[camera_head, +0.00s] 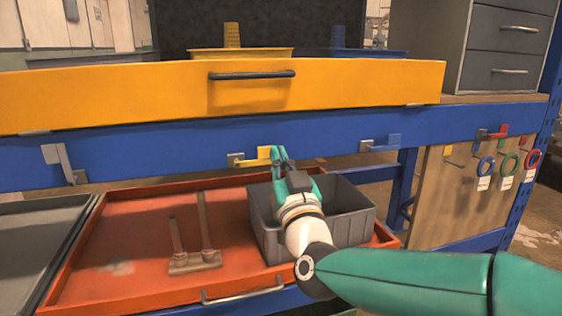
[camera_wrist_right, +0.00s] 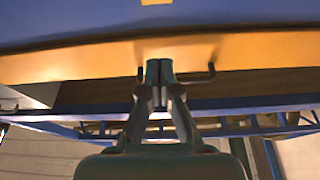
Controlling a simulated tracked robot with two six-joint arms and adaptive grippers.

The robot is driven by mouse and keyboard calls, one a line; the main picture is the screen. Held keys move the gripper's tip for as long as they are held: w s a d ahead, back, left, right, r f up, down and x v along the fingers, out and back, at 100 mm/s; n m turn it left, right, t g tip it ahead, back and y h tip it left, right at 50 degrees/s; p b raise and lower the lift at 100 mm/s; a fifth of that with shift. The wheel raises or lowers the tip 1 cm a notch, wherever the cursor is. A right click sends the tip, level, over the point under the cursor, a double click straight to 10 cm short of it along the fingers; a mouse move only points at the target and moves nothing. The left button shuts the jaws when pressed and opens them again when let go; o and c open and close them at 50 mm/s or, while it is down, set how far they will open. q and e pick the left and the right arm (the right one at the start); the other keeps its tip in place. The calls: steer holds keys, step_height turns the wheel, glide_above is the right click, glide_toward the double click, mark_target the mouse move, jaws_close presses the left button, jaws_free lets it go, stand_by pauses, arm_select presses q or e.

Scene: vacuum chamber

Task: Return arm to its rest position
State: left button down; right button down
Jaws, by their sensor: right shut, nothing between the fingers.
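My right arm (camera_head: 420,275) comes in from the lower right of the head view and reaches toward the blue beam. My right gripper (camera_head: 279,152) is shut and empty, with its fingertips in front of the beam, close to the yellow latch handle (camera_head: 252,161). I cannot tell whether it touches the handle. In the right wrist view the two fingers of the gripper (camera_wrist_right: 159,72) are together, in front of a yellow surface (camera_wrist_right: 240,50) and beside a dark bar handle (camera_wrist_right: 198,77). My left gripper is not in view.
The grey bin (camera_head: 345,225) stands below the gripper in the orange tray (camera_head: 120,245), beside a brown two-post part (camera_head: 195,258). The yellow drawer (camera_head: 150,95) is above. A blue latch handle (camera_head: 385,143) and a board (camera_head: 450,205) with coloured rings are at right.

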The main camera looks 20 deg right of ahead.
steer(key=shift+s, duration=0.25)
steer(key=shift+f, duration=0.1)
